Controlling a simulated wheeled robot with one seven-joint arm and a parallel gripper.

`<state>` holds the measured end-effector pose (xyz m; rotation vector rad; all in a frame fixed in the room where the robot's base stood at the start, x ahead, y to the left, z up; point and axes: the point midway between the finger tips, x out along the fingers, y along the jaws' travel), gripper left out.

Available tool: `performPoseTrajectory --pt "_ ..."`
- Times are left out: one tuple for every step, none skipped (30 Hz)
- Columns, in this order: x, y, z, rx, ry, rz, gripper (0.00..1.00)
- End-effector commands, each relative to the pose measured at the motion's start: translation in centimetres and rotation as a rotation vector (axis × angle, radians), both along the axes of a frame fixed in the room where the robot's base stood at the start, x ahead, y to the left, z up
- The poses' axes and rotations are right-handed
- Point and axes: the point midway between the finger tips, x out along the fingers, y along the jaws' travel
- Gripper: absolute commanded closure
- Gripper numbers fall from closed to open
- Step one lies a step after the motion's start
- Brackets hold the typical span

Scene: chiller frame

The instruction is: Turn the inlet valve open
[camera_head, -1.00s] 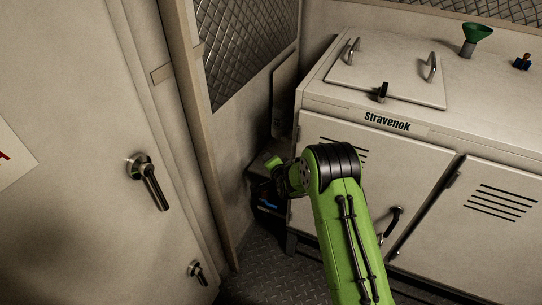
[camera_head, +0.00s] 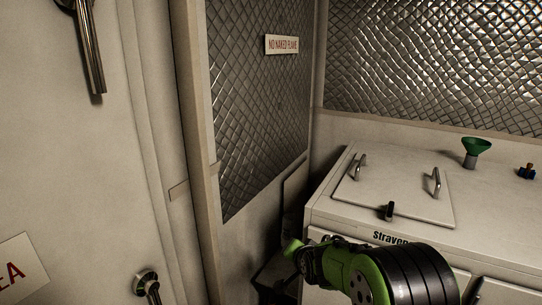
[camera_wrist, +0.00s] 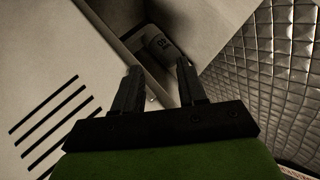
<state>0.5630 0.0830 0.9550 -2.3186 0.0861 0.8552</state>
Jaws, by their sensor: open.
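No part is clearly marked as the inlet valve. In the wrist view my gripper (camera_wrist: 158,68) is open, with two dark fingers apart and nothing held. Beyond the fingers, in a dark gap, is a dark cylinder (camera_wrist: 160,45) with pale lettering. It is apart from the fingers, as far as I can see.
The white cabinet (camera_head: 330,215) has a two-handled lid (camera_head: 395,190), a black latch (camera_head: 389,211) and a green funnel (camera_head: 476,150). A door with a metal handle (camera_head: 90,60) is at left. Quilted wall panels and a NO NAKED FLAME sign (camera_head: 283,44) stand behind. The gap beside the cabinet is narrow.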

Motion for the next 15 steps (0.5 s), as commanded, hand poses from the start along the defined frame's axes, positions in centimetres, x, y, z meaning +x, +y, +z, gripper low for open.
performPoseTrajectory --pt "-2.5 -1.1 4.4 -0.058 0.014 0.024 0.59" --pt "-4.1 -1.6 6.1 -0.095 0.032 0.042 0.59" --pt "-6.4 -2.3 8.2 -0.144 0.054 0.068 0.59" --pt "-8.2 -2.9 9.6 -0.178 0.072 0.086 0.59" --pt "-10.1 -3.4 11.0 -0.211 0.091 0.104 0.59" --pt "-12.7 -4.2 12.6 -0.254 0.114 0.129 0.59" --pt "-14.7 -4.7 13.6 -0.286 0.133 0.148 0.59" --pt "-16.8 -5.2 14.6 -0.316 0.154 0.167 0.59" --pt "-19.7 -5.8 15.7 -0.354 0.179 0.194 0.59" --pt "-21.8 -6.2 16.3 -0.38 0.199 0.215 0.59" --pt "-24.0 -6.6 16.9 -0.406 0.219 0.236 0.59" --pt "-26.8 -7.1 17.4 -0.436 0.244 0.265 0.59" --pt "-28.8 -7.4 17.6 -0.458 0.264 0.287 0.59" --pt "-30.6 -7.6 17.7 -0.476 0.282 0.308 0.59" --pt "-32.8 -7.8 17.7 -0.496 0.303 0.333 0.59"
